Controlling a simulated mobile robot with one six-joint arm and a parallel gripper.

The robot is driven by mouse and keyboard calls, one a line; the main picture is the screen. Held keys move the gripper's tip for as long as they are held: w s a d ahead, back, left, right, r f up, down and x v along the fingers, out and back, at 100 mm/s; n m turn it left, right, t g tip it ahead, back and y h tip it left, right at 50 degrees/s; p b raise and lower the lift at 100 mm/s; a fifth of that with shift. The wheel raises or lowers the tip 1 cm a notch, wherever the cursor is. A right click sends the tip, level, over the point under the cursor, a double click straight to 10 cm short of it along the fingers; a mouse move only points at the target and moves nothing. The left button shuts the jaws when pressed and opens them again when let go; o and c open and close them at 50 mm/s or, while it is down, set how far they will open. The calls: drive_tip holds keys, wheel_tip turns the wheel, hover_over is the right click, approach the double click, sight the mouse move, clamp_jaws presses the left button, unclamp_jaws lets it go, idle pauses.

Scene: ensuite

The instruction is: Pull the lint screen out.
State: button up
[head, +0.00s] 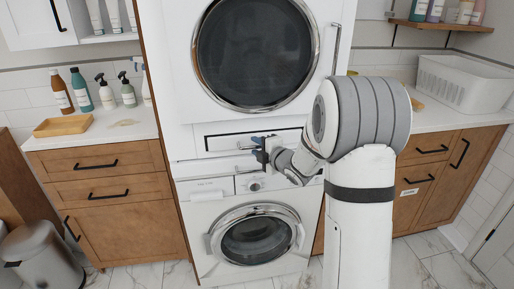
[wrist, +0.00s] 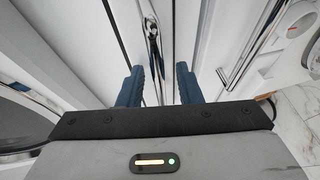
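The lint screen's front appears to be the narrow white panel with a dark slot (head: 222,143) under the round door of the upper machine. In the wrist view a small metal pull (wrist: 153,38) lies ahead of and between my fingers, against the white front. My gripper (head: 262,150) is in front of this panel, towards its right half, and covers part of it. In the wrist view my gripper (wrist: 157,75) is open, with two blue fingers apart and nothing visibly clamped. Whether the fingertips reach beside the pull I cannot tell.
The upper machine's round door (head: 255,50) is shut. The lower machine (head: 255,238) has a dial and a round door below my gripper. A wooden cabinet (head: 110,185) with bottles stands left; a counter with a white basket (head: 462,82) is right. A bin (head: 42,258) stands lower left.

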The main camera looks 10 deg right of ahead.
drive_tip(key=shift+c, duration=0.3)
clamp_jaws()
